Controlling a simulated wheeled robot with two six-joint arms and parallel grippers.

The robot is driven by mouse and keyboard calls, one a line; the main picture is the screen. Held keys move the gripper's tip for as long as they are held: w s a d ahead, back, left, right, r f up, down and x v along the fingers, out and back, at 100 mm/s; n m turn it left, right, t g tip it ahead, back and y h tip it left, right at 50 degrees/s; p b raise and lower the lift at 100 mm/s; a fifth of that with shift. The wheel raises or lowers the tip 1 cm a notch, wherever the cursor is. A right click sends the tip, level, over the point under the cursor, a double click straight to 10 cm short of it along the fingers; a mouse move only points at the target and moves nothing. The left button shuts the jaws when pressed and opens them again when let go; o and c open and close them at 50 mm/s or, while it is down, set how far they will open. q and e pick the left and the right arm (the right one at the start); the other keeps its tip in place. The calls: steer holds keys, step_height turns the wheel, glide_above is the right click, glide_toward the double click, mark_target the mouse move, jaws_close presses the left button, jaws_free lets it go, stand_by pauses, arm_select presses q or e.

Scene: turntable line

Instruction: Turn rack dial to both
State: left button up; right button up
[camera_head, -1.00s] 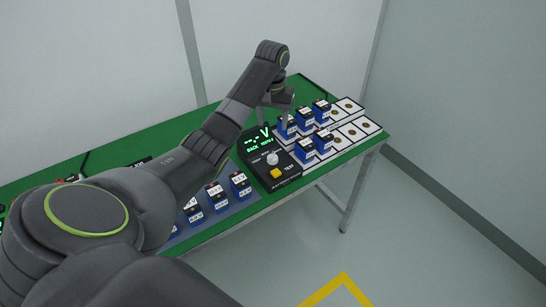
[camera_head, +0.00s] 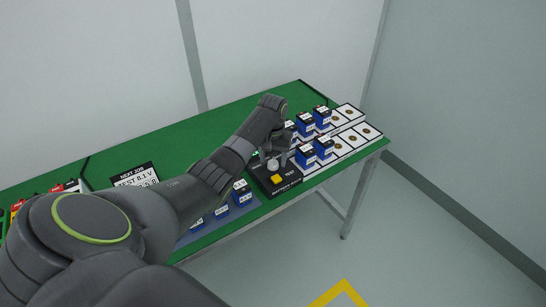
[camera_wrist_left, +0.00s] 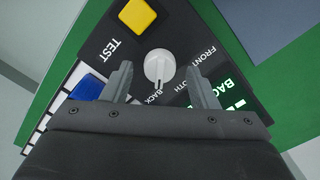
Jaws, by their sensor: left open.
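The rack dial (camera_wrist_left: 159,64) is a round white knob on the black tester (camera_head: 262,184). It also shows in the head view (camera_head: 272,164). In the wrist view its mark points at the BACK label; FRONT and a partly hidden BOTH label lie to the right. The green display (camera_wrist_left: 232,96) shows BACK in part. My left gripper (camera_wrist_left: 159,75) is open, with its fingertips on either side of the knob and a gap on each side. I cannot tell its height above the panel. My right gripper is not in view.
A yellow TEST button (camera_head: 277,179) sits beside the dial. Blue batteries (camera_head: 323,148) stand in white racks (camera_head: 350,146) to the right, close to the gripper. More batteries stand on a grey mat (camera_head: 249,207). A NEXT JOB sign (camera_head: 134,175) reads TEST 8.1 V.

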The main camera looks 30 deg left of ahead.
arm_select(q)
steer(key=shift+c, duration=0.6)
steer(key=c, duration=0.9)
steer(key=shift+o, duration=0.2)
steer(key=shift+r+n+p, duration=0.3)
steer(key=shift+n+p, duration=0.4)
steer(key=shift+p, duration=0.4)
steer(key=n+p, duration=0.5)
steer(key=shift+n, duration=0.4)
steer(key=shift+w+f+n+p, duration=0.15)
steer(key=shift+n+p, duration=0.55)
steer(key=shift+n, duration=0.8)
